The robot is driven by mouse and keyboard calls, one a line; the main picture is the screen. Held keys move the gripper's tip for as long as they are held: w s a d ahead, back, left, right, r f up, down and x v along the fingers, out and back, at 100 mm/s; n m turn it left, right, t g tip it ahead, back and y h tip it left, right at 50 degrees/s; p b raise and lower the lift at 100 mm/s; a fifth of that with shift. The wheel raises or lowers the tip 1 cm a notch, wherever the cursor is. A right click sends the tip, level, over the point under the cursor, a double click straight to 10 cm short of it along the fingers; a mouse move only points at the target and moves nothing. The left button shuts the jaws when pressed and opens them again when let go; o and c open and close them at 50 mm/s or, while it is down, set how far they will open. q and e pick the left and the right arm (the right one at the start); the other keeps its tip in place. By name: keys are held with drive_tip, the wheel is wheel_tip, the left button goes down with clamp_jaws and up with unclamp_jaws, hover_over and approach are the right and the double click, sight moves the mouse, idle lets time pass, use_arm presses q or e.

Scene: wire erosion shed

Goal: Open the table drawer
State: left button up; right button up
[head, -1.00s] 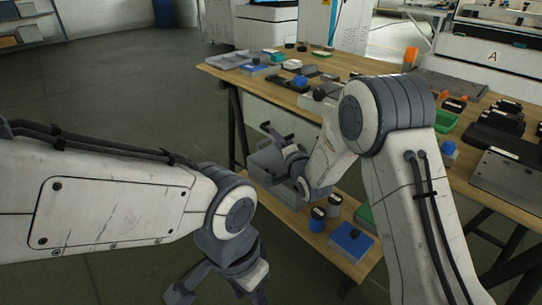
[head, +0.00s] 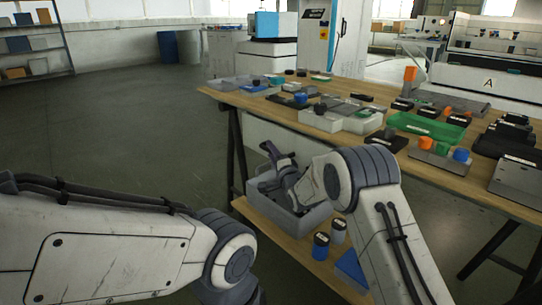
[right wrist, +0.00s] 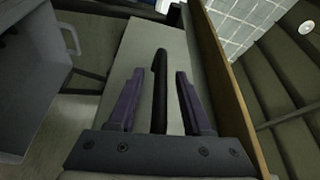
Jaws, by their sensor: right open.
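The table drawer's pale grey front (head: 272,133) is under the wooden tabletop; it also shows in the right wrist view (right wrist: 140,50). Its dark bar handle (right wrist: 160,95) stands in the right wrist view between the two fingers of my right gripper (right wrist: 159,73). The fingers are open, one on each side of the bar, with a gap on both sides. In the head view my right gripper (head: 274,152) is in front of the drawer front, and the handle cannot be made out there. My left gripper is out of view; only its arm shows at the lower left.
A grey bin (head: 308,220), small canisters (head: 338,231) and a blue box (head: 351,268) are on the lower shelf below my right arm. The tabletop (head: 283,104) carries trays, blocks and a green tray (head: 427,126). The floor at left is clear.

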drive_tip(key=shift+w+a, duration=0.2)
drive_tip(key=shift+w, duration=0.2)
clamp_jaws()
idle(1.3)
